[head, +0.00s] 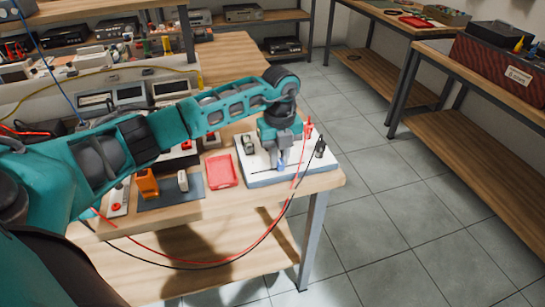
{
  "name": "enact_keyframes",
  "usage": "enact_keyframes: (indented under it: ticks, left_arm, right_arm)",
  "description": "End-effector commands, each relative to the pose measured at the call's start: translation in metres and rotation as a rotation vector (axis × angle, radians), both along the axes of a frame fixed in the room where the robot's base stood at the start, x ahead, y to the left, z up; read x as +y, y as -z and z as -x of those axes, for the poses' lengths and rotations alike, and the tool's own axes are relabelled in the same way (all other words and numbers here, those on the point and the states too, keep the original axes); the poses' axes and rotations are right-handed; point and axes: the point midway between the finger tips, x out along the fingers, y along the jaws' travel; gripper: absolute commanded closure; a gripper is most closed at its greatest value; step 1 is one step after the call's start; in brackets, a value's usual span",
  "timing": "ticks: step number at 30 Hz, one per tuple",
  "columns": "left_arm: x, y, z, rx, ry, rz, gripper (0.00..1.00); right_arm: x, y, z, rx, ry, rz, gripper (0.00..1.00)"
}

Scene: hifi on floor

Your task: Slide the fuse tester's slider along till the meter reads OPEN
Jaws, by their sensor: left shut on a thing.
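The fuse tester (264,177) is a white board with a bluish front edge at the right end of the near workbench. My left gripper (281,165) points down over the middle of it and is shut on a small blue piece, the slider (281,168). A dark slot line runs along the board to the right of the slider. A red plug (309,130) and a black plug (320,148) stand at the right side. My right gripper is not in view.
A red tray (222,171) lies just left of the tester. A dark mat (166,194) holds an orange block (147,184) and a pale piece. Red and black leads loop over the bench's front edge. Grey tiled floor is clear at right.

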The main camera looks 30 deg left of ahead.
Motion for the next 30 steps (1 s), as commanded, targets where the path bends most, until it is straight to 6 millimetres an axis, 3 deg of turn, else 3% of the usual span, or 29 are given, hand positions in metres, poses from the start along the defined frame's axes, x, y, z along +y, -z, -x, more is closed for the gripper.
enact_keyframes:
  ticks: [6,7,15,24,30]
  left_arm:
    - [0.001,0.0,0.0,-0.001,-0.001,-0.002,1.0]
    - [0.001,0.0,0.0,-0.001,-0.001,-0.002,0.81]
    - [0.001,0.0,0.0,-0.001,0.0,-0.001,0.55]
    - [0.001,-0.004,0.0,-0.001,0.0,-0.002,0.55]
    - [0.001,-0.034,-0.001,-0.006,0.0,-0.002,0.55]
  right_arm:
    - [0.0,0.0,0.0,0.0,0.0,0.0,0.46]
    - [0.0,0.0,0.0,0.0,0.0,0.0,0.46]
    - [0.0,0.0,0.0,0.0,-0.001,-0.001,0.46]
    - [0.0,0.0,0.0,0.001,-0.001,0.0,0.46]
    - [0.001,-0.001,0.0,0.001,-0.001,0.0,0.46]
